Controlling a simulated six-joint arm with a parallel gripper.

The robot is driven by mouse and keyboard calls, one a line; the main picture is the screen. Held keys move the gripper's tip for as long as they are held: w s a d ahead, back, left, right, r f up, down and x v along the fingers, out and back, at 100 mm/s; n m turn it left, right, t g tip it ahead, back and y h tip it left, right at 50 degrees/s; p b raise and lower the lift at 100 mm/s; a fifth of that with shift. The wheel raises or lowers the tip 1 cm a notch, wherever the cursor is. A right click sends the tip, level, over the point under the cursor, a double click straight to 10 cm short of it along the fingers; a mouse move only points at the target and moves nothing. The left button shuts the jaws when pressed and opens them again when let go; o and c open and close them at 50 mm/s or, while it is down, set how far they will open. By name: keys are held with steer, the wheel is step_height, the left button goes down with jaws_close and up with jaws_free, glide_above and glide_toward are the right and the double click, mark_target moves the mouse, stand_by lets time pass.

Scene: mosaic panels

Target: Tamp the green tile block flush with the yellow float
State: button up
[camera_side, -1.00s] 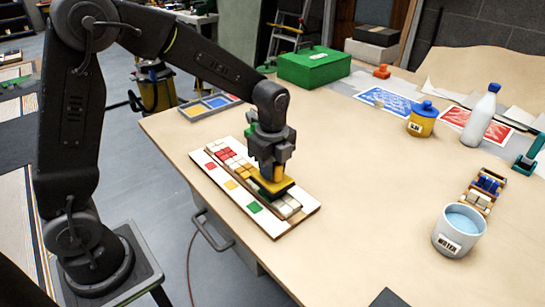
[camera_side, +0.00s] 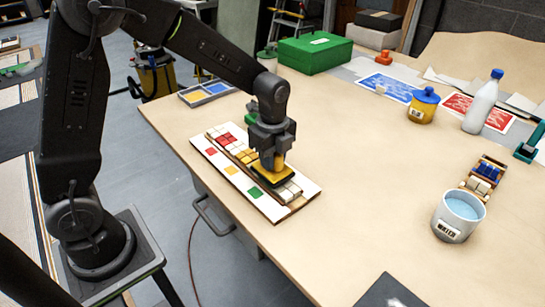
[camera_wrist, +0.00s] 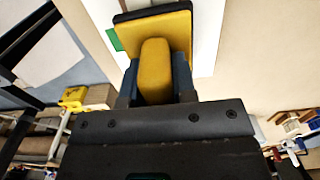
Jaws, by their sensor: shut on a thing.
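My gripper (camera_side: 270,150) is shut on the handle of the yellow float (camera_side: 273,171). The float, with its dark underside, sits low over the wooden row of tile blocks, near the green square printed on the white panel. In the wrist view the float (camera_wrist: 184,28) shows its yellow back and rounded handle between my gripper's (camera_wrist: 156,76) fingers. The green tile block is not visible; the float covers that part of the row. Whether the float touches the tiles cannot be told. Red tiles (camera_side: 226,140) lie farther along the row, with white tiles (camera_side: 288,191) at its near end.
The white panel (camera_side: 268,208) carries red, yellow and green squares beside the row. A WATER cup (camera_side: 459,217), a yellow jar (camera_side: 422,106), a white bottle (camera_side: 482,104) and a green box (camera_side: 316,53) stand away from it.

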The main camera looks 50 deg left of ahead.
steer(key=shift+f, duration=0.95)
stand_by(1.7)
steer(key=shift+r, duration=0.1)
steer(key=shift+r, duration=3.55)
